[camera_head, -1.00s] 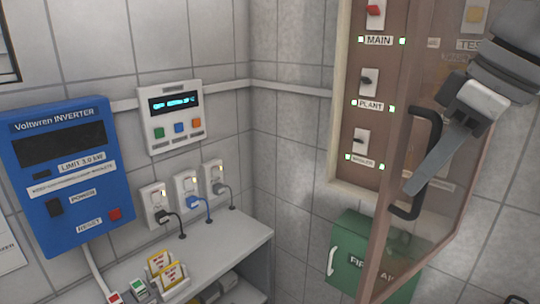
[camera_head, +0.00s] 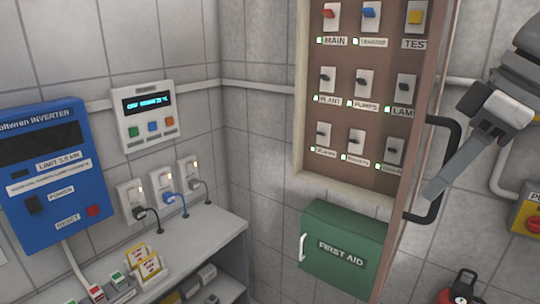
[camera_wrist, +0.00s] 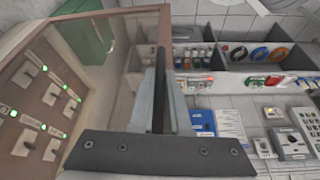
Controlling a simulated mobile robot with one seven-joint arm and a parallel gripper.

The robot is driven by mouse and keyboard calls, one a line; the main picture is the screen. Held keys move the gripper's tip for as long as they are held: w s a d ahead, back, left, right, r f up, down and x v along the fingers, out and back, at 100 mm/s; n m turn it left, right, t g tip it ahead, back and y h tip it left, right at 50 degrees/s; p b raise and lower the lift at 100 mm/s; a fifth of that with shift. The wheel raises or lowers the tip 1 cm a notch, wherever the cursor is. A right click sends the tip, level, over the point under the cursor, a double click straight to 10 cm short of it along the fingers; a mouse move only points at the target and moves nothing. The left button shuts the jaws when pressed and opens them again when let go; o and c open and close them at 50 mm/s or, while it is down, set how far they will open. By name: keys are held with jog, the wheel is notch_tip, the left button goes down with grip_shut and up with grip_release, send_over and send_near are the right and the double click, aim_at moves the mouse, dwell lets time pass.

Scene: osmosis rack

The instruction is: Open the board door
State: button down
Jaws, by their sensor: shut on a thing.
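The board (camera_head: 340,150) is a brown panel on the wall with rows of labelled switches, such as MAIN, PLANT and PUMPS. Its door (camera_head: 398,240) stands swung out on the right side, seen nearly edge-on in the head view. A black bar handle (camera_head: 441,125) is on the door's outer face. My gripper (camera_head: 432,192) is at this handle, shut on it. In the wrist view the clear door pane (camera_wrist: 112,60) and its wooden edge stand beside my gripper fingers (camera_wrist: 158,95). The exact contact on the handle is partly hidden by the fingers.
A green first aid box (camera_head: 343,243) hangs below the board. A blue inverter (camera_head: 50,170) and a white control unit (camera_head: 148,115) are on the left wall above a shelf (camera_head: 200,235). A yellow box with a red knob (camera_head: 533,224) is at the right.

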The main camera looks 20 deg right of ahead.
jog(key=s+d, duration=0.5)
jog(key=shift+p, duration=0.45)
jog(key=shift+w, duration=0.1)
jog(key=c, duration=0.9)
grip_release()
jog(key=shift+p+v, duration=3.65)
jog(key=shift+v, duration=5.05)
jog(key=shift+a, duration=0.2)
